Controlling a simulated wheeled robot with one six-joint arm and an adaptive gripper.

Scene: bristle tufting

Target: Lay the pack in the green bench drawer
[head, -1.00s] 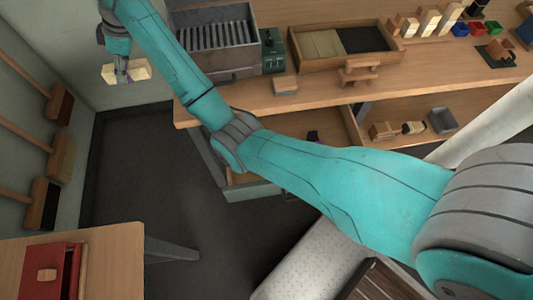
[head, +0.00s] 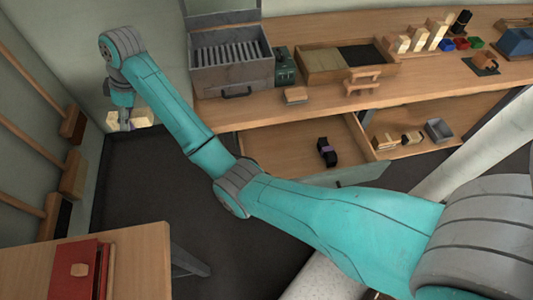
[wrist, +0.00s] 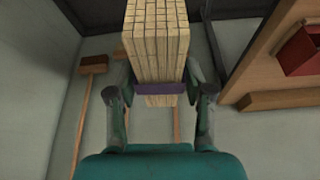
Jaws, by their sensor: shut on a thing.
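The pack (wrist: 155,45) is a bundle of pale, square-ended sticks with a purple band. My gripper (wrist: 160,88) is shut on it around the band, with one finger on each side. In the head view, my gripper (head: 125,122) holds the pack (head: 143,118) in the air at the far left, apart from the bench. The drawer with the grey-green front (head: 365,172) stands open under the bench top. A dark block with a purple band (head: 327,152) lies inside it. My arm hides the drawer's near left part.
The wooden bench (head: 240,108) carries a grey metal box (head: 235,70), a divided tray (head: 325,72) and several small blocks. Brooms (head: 72,175) hang on the left wall. A table with a red box (head: 75,270) stands at the front left. The drawer floor around the dark block looks clear.

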